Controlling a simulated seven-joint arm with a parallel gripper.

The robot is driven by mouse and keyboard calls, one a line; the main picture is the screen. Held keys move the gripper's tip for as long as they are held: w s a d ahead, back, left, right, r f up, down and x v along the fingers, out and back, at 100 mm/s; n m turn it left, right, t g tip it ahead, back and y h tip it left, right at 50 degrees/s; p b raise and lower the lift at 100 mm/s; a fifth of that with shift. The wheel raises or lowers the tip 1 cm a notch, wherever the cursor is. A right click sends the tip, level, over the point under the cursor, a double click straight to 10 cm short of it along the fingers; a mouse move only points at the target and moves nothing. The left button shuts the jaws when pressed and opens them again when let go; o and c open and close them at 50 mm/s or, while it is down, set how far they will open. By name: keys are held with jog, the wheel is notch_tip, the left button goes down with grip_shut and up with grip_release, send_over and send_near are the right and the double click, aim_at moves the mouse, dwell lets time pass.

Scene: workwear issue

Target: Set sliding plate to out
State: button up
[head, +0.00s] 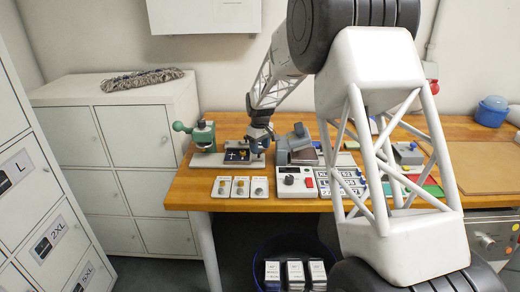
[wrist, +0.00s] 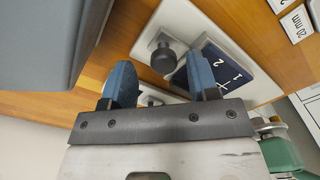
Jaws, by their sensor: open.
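A dark plate marked with numbers (wrist: 222,66) lies on a pale base in the wrist view; it also shows in the head view (head: 238,156), on the bench behind the small white cards. Beside it in the wrist view, a dark round knob (wrist: 164,56) stands on a grey plate (wrist: 152,32). My gripper (wrist: 160,80) is open, with its two blue fingers apart. The knob appears between and just beyond the fingertips; I cannot tell whether they touch it. In the head view my gripper (head: 259,140) is over the right side of the dark plate and hides part of it.
A green-handled press (head: 203,136) stands left of the plate. A grey device (head: 297,148) stands close on the right. White cards with knobs (head: 241,187) and a control box with a red button (head: 296,183) lie in front. A large dark block (wrist: 45,45) fills the wrist view's upper left.

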jog(key=shift+r, duration=3.3)
jog(key=shift+s+d+r, duration=0.1)
jog(key=shift+s+d+r, duration=0.15)
jog(key=s+d+r+m, duration=0.2)
jog(key=s+d+r, duration=0.2)
jog(key=s, duration=0.5)
jog(key=s+d+r+m+t, duration=0.1)
jog(key=s+d+r, duration=0.35)
jog(key=s, duration=0.45)
jog(key=s+d+r+m, duration=0.2)
jog(key=s+d+r, duration=0.25)
jog(key=s, duration=0.45)
jog(key=s+d+f+m, duration=0.2)
jog(key=s+d, duration=0.1)
jog(key=s, duration=1.2)
jog(key=s+d+f+m+t, duration=0.1)
jog(key=s+d+f+m, duration=0.1)
jog(key=s, duration=1.3)
jog(key=shift+s+d+t, duration=0.3)
jog(key=shift+s+d, duration=0.05)
jog(key=shift+d, duration=0.2)
